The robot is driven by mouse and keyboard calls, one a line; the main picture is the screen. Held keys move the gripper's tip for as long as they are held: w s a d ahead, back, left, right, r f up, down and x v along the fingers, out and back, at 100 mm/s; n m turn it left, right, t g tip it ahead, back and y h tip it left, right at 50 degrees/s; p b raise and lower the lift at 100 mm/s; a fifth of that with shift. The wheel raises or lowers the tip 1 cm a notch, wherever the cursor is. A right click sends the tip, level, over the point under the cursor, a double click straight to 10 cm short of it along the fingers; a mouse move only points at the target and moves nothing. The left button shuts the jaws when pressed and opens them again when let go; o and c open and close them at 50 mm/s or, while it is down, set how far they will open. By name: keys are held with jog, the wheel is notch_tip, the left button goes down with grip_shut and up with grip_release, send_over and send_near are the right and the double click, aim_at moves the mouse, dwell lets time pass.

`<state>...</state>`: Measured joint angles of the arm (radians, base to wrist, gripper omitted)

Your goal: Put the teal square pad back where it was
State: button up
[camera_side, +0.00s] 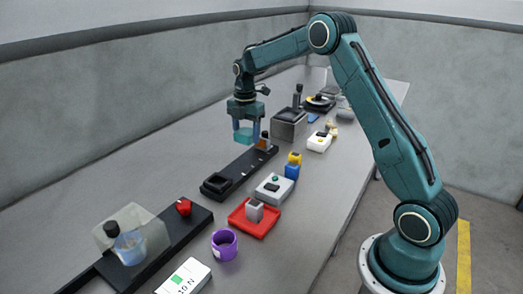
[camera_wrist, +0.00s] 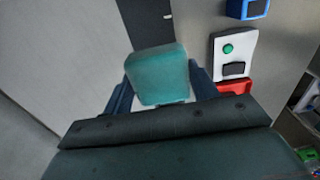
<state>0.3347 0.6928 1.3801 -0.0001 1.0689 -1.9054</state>
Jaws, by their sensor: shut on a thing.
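The teal square pad (camera_side: 243,137) is held between the blue fingers of my gripper (camera_side: 246,128), above the far part of a long black rail (camera_side: 240,168). In the wrist view the pad (camera_wrist: 158,72) fills the space between the two fingers of my gripper (camera_wrist: 162,88). My gripper is shut on it. A raised square black frame (camera_side: 216,183) is at the near end of the rail, apart from the pad. In the wrist view part of the black rail (camera_wrist: 143,20) shows beyond the pad. The pad's underside is not clearly seen.
A white box with a green button (camera_side: 274,188), a blue block (camera_side: 292,171) and a red tray (camera_side: 246,229) are right of the rail. A purple cup (camera_side: 224,245) is nearer. Bench left of the rail is clear.

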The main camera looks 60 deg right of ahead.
jog(key=s+d+r, duration=0.5)
jog(key=s+d, duration=0.2)
jog(key=d, duration=0.4)
notch_tip(320, 180, up, 4)
send_over(306, 158)
jog(key=shift+s+a+f, duration=0.1)
jog(key=shift+s+f, duration=0.05)
jog(key=shift+f, duration=10)
jog(key=shift+f, duration=0.15)
jog(key=o, duration=0.9)
jog(key=shift+o, duration=0.2)
notch_tip(306, 158, up, 12)
